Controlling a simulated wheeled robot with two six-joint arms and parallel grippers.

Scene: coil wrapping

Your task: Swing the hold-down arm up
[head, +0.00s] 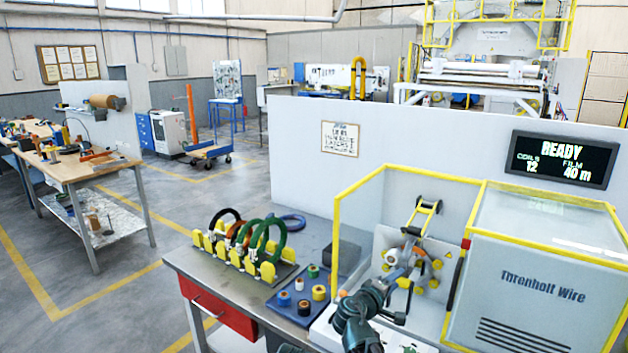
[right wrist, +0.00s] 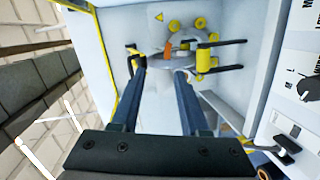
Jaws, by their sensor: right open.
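The hold-down arm (head: 424,211), a black frame with a yellow crossbar, stands tilted up above the wrapping head inside the yellow-framed machine bay. Rollers with yellow ends (head: 437,264) sit below it. My right gripper (head: 408,262) reaches into the bay from the front, below the hold-down arm. In the right wrist view, its two blue fingers (right wrist: 160,76) are apart with nothing clearly held between them. Beyond the tips are an orange part (right wrist: 167,47), yellow rollers and black bars; I cannot tell which bars belong to the hold-down arm. My left gripper is not in view.
Coils stand in a yellow rack (head: 237,250) on the bench at left; several film spools sit on a blue board (head: 302,294). The yellow frame posts and the grey cabinet (head: 530,290) flank the bay. A display (head: 562,160) reads READY, coils 12, film 40 m.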

